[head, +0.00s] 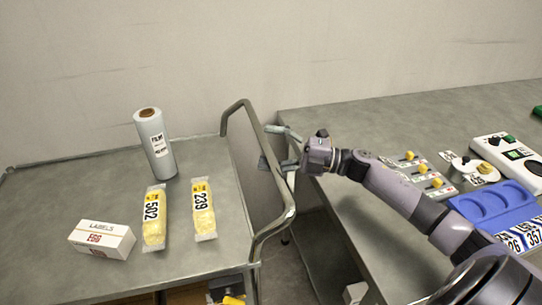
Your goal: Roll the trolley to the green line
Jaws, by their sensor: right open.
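The trolley (100,185) is a grey flat-topped cart at the left, with a raised tubular handle (288,213) along its right end. On its top stand a film roll (155,145), two yellow packs marked 502 (154,218) and 239 (203,210), and a white labels box (101,239). My right gripper (267,146) is open at the handle, with its fingers pointing left towards the far part of the bar. I cannot tell whether they touch it. My left gripper is not in view. No green line shows in this view.
A grey table (350,235) stands right of the trolley, across a narrow gap. It bears a blue tray (495,207), several yellow-knobbed controls (437,183) and a white control box (508,153). A plain wall is behind. A lower shelf with items shows beneath the trolley top.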

